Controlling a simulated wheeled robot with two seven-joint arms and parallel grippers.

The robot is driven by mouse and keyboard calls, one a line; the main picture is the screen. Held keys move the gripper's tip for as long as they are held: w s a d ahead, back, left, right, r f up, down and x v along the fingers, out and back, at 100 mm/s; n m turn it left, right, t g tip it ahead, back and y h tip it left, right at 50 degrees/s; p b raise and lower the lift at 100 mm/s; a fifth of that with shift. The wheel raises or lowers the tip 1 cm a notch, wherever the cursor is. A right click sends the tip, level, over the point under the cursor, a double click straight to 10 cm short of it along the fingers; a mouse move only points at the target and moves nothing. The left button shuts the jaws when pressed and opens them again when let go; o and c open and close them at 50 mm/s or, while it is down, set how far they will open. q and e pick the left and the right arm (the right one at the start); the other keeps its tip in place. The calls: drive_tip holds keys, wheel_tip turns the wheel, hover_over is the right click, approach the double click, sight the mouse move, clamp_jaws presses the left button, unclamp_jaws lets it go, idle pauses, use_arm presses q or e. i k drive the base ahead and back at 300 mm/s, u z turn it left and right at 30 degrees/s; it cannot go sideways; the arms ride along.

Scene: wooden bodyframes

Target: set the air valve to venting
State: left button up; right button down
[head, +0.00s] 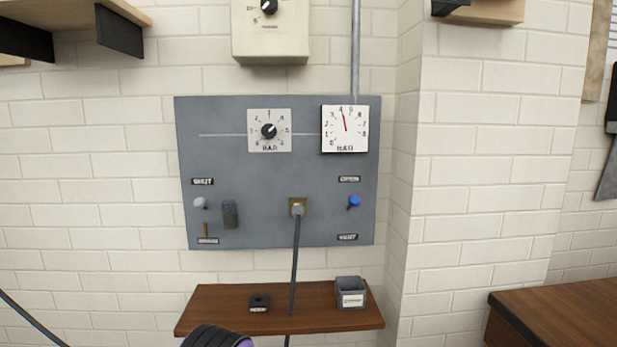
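A grey panel (275,222) is mounted on the brick wall. On its right side a small blue knob or handle (354,202) sits between two labels. The upper label (349,179) and lower label (347,237) are too small to read surely. On the left a pale knob (200,203) sits below a label that seems to read SHUT (202,181). A brass-coloured lever (206,230) stands above another small label (208,241). I cannot tell for sure which of these is the air valve. Neither gripper shows, and nothing touches the panel controls.
A dial knob (268,131) and a white gauge (345,129) with a red needle top the panel. A wall corner projects at right.

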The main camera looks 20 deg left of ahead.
sight(353, 199)
drive_tip(key=u, duration=0.4)
drive_tip(key=i, duration=0.45)
drive_tip(key=u, duration=0.35)
